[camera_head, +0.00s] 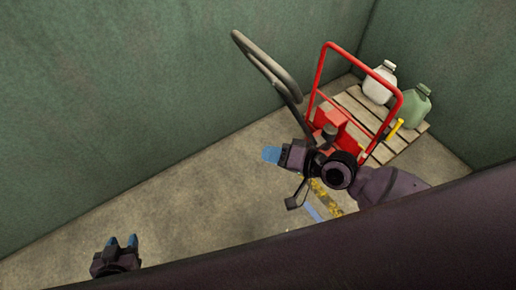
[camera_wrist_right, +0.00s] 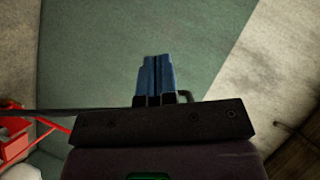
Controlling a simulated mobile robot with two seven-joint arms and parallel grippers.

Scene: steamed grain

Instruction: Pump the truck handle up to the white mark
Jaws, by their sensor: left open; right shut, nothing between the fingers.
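The truck has a red frame (camera_head: 325,60) and stands on the right of the head view. Its dark grey looped handle (camera_head: 267,64) rises at an angle to the left of the frame, near the green wall. My right gripper (camera_head: 271,154) is shut and empty, below the handle and apart from it. Its blue fingers (camera_wrist_right: 158,76) are together in the right wrist view, where red parts of the truck (camera_wrist_right: 14,137) show at the left edge. My left gripper (camera_head: 122,241) is open and empty at the lower left. I cannot make out the white mark; my right arm hides part of the truck.
A wooden pallet (camera_head: 354,98) carries a white jug (camera_head: 379,84) and a green jug (camera_head: 416,106). A yellow piece (camera_head: 394,129) is by the frame. Green walls (camera_head: 110,90) close in the corner. The floor (camera_head: 180,210) is clear at left and middle.

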